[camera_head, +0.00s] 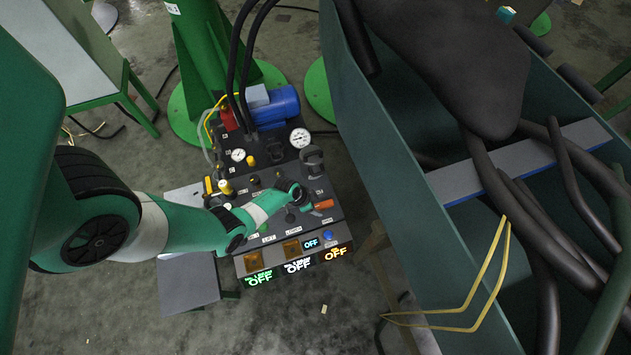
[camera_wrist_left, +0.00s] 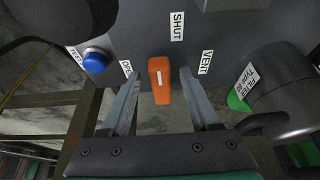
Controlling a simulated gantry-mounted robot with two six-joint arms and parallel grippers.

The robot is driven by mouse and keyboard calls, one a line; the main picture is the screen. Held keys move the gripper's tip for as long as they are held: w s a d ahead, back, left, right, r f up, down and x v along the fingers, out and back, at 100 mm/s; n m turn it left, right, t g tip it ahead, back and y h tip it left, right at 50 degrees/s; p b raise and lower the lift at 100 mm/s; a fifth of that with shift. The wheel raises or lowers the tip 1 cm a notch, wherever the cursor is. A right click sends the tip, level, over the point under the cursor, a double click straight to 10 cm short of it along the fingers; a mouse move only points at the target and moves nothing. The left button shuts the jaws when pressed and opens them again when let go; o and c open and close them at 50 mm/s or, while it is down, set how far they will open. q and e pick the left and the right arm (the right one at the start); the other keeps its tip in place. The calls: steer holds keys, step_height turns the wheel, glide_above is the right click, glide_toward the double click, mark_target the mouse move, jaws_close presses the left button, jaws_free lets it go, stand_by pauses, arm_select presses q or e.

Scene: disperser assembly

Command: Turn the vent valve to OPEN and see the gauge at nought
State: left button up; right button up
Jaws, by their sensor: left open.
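The vent valve's orange handle (camera_wrist_left: 160,88) stands between the two fingers of my left gripper (camera_wrist_left: 161,74) in the left wrist view. The gripper is open, with a gap visible on each side of the handle. The handle's white line lies roughly in line with the SHUT label (camera_wrist_left: 177,27). The OPEN label (camera_wrist_left: 127,69) is partly hidden by the left finger. In the head view the orange handle (camera_head: 323,204) shows at the panel's right side, beside my left gripper (camera_head: 309,208). Two white dial gauges, one larger (camera_head: 300,137) and one smaller (camera_head: 238,155), face up; their readings are too small to tell.
A blue button (camera_wrist_left: 95,60) sits left of the valve, and a dark cylinder (camera_wrist_left: 290,85) stands close on the right. The panel's front has several lit OFF displays (camera_head: 298,265). A large green bin (camera_head: 400,190) with dark hoses stands right of the panel.

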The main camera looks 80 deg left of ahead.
arm_select(q)
jaws_close()
stand_by(0.3)
